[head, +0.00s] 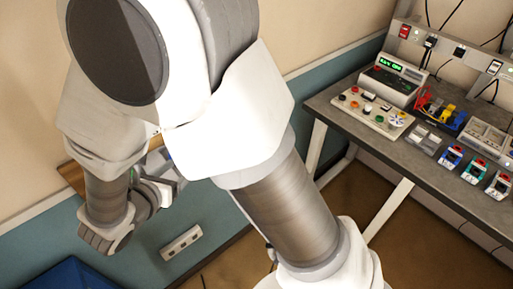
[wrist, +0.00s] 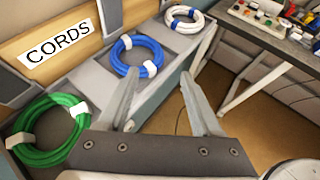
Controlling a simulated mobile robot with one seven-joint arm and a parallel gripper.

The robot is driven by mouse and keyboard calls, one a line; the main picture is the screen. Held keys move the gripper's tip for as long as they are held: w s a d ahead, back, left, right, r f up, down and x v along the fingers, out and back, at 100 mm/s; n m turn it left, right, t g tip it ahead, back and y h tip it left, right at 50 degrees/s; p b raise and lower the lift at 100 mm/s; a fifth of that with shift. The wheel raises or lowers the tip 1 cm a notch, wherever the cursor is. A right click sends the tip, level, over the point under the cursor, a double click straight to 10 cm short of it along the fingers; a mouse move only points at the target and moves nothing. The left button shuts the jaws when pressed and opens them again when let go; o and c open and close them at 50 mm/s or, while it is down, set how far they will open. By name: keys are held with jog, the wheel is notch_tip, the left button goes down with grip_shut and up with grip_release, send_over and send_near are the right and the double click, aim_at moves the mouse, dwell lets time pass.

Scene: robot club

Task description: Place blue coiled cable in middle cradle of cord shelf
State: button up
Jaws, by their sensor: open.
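In the wrist view, the cord shelf (wrist: 95,82) has a wooden back with a "CORDS" sign (wrist: 58,53). The blue coiled cable (wrist: 152,46) lies in its middle place, between a green coil and a white coil, with pale ties around it. My gripper (wrist: 160,73) is open and empty. Its left fingertip overlaps the near edge of the blue coil in the picture; I cannot tell whether they touch. The right finger stands clear, to the right of the coil. In the head view, my arm hides most of the shelf and the cables.
The green coil (wrist: 28,154) lies at the near left and the white coil (wrist: 196,23) at the far right. A grey workbench (head: 330,105) with electronics stands on the right. A power strip (head: 181,242) is on the wall, and a blue bin (head: 70,278) sits at lower left.

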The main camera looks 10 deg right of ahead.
jog(key=s+d+r+m+g+h, duration=0.1)
jog(key=s+d+r+m+g, duration=0.2)
jog(key=d+m, duration=0.5)
jog(key=s+d+r+m+g+h, duration=0.1)
jog(key=d+r+m+g, duration=0.4)
jog(key=d, duration=0.5)
jog(key=s+d+r+m+t+y, duration=0.2)
jog(key=s+d+r+m+y, duration=0.2)
jog(key=m, duration=1.3)
jog(key=s+r+y, duration=0.3)
jog(key=s, duration=0.2)
jog(key=shift+m+y, duration=0.3)
